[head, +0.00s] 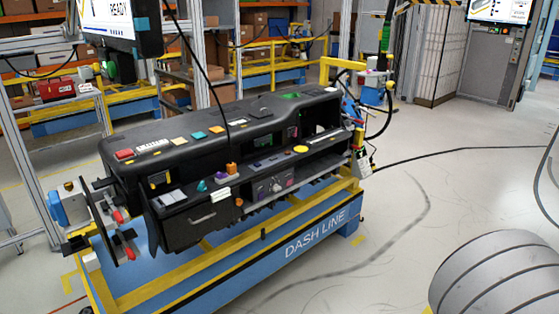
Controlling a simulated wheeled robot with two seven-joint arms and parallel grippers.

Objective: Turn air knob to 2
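The black dashboard module (225,130) lies lengthwise on a blue and yellow cart (310,240) marked DASH LINE. A small control panel (272,188) sits low in the middle of its near face. It carries a small round light knob (277,188), which may be the air knob. At this size I cannot read its numbers or tell its setting. Neither of my grippers is in view, and nothing of mine is seen touching the dashboard.
A dark cable (207,75) hangs down to the dashboard top. Clamps with red handles (122,234) stand at the cart's left end. A yellow post with hoses (358,130) stands at its right end.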

